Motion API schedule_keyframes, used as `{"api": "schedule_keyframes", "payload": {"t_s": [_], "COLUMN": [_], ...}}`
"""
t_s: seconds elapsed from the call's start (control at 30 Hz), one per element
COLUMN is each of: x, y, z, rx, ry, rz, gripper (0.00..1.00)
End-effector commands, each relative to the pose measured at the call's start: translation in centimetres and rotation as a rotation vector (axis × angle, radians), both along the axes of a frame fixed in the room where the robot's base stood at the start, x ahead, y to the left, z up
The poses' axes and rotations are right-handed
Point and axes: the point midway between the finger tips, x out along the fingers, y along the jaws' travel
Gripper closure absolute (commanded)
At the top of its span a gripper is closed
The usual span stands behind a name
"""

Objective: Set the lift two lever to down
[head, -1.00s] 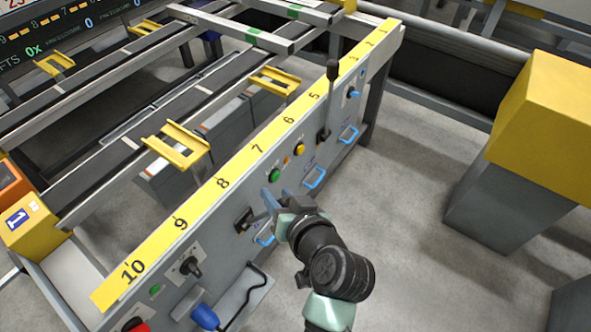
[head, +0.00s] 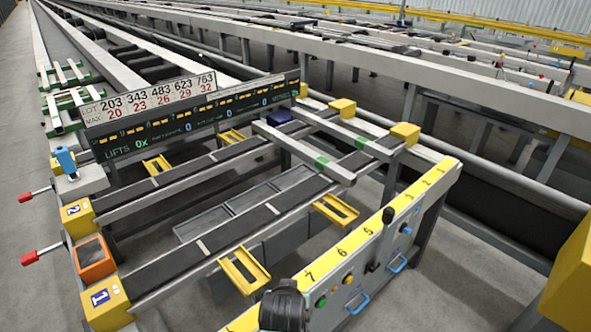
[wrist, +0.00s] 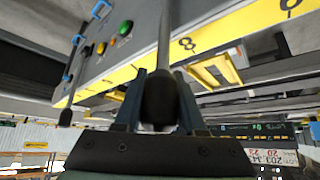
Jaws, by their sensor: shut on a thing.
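In the wrist view my gripper (wrist: 160,84) is shut on the black knob of a lever (wrist: 161,103), with a finger on each side. The lever's grey rod (wrist: 165,45) runs from the knob across the yellow number strip near 8. A second black-knobbed lever (wrist: 65,117) stands apart from my gripper; in the head view this lever (head: 388,215) points up from the panel near 5. No label naming either lever is readable.
The grey panel carries a green button (head: 321,301), an orange button (head: 347,278) and blue handles (head: 358,303). Yellow brackets (head: 243,270) sit behind it. Yellow blocks marked 1 (head: 103,300) and 2 (head: 76,215) stand left. A large yellow block (head: 572,275) stands right.

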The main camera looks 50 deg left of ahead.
Motion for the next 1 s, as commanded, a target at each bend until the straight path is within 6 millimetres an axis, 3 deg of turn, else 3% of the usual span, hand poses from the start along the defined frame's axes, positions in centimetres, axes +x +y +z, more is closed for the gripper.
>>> {"api": "schedule_keyframes", "payload": {"t_s": [0.4, 0.43, 0.57, 1.0], "x": [0.08, 0.08, 0.05, -0.28], "y": [0.4, 0.39, 0.31, -0.11], "z": [0.24, 0.24, 0.15, 0.6], "rx": [0.0, -0.001, -0.002, -0.003], "ry": [-0.008, -0.008, -0.005, -0.001], "rz": [0.004, 0.004, 0.003, 0.0], "gripper": [1.0, 0.57, 0.34, 0.31]}}
